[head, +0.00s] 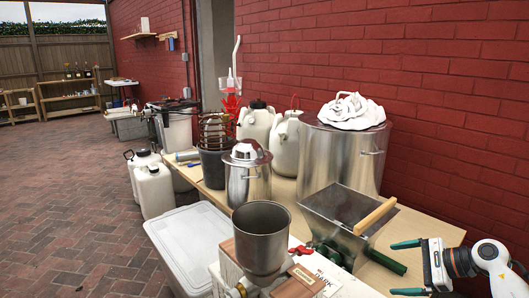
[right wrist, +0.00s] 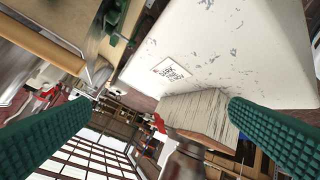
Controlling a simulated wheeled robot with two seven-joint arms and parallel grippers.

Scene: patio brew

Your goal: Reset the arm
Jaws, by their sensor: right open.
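My right gripper (head: 406,268) is at the lower right of the head view. Its two green ridged fingers point left and stand wide apart, with nothing between them. It is beside the right end of the table, close to the metal hopper with the wooden roller handle (head: 376,216). In the right wrist view the open fingers (right wrist: 160,103) frame a pale scuffed box with a label (right wrist: 215,45) beyond them. I see no contact with it. My left gripper is not in view.
The wooden table (head: 425,232) holds a large steel pot (head: 345,160), a lidded steel pot (head: 248,183) and white jugs (head: 256,124). A steel funnel (head: 262,237) stands in front. A white bin (head: 190,245) is at the left. The brick floor (head: 70,190) there is clear.

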